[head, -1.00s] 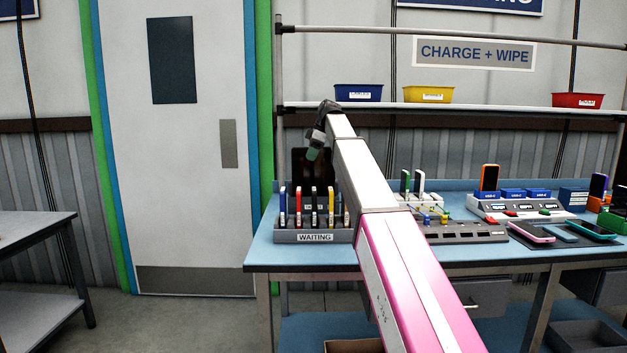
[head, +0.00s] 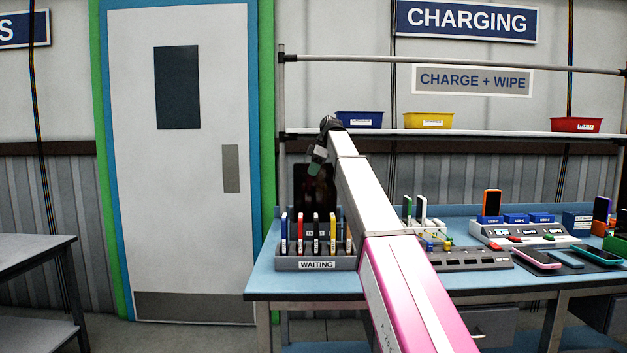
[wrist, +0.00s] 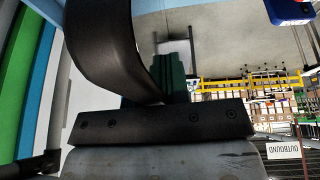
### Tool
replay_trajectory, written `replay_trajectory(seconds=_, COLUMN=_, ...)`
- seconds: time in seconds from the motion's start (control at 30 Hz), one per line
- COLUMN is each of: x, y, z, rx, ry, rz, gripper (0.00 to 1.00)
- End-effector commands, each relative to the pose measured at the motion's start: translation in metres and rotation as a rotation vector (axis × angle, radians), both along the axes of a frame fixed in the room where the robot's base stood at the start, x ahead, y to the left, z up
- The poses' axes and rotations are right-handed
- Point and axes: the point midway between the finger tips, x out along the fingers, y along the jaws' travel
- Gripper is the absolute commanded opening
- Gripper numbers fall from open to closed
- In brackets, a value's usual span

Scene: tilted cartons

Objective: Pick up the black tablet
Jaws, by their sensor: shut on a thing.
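The black tablet (head: 300,186) stands upright behind the grey rack marked WAITING (head: 285,264) in the head view. My gripper (head: 313,175) reaches down from above, in front of the tablet's upper part, and is shut on it. The tablet's lower part is hidden behind the devices in the rack, so I cannot see whether it clears the rack. In the wrist view a dark curved finger and the gripper body fill much of the picture, and I cannot make out the tablet clearly there.
The rack holds several slim coloured devices. To its right stand charging docks (head: 465,259) and phones on the blue bench (head: 350,288). A shelf with blue (head: 359,120), yellow (head: 428,121) and red bins (head: 576,125) runs behind. The space left of the bench is open.

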Motion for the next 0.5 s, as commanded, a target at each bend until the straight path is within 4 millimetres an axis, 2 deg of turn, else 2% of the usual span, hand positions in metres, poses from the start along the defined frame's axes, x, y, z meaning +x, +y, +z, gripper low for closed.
replay_trajectory(seconds=0.1, x=0.000, y=0.000, z=0.015, rx=0.001, ry=-0.001, rz=0.001, gripper=0.00)
replay_trajectory(seconds=0.33, x=-0.001, y=0.000, z=0.032, rx=0.001, ry=-0.001, rz=0.001, gripper=0.00)
replay_trajectory(seconds=0.5, x=-0.003, y=-0.011, z=0.033, rx=0.000, ry=0.000, rz=-0.001, gripper=0.00)
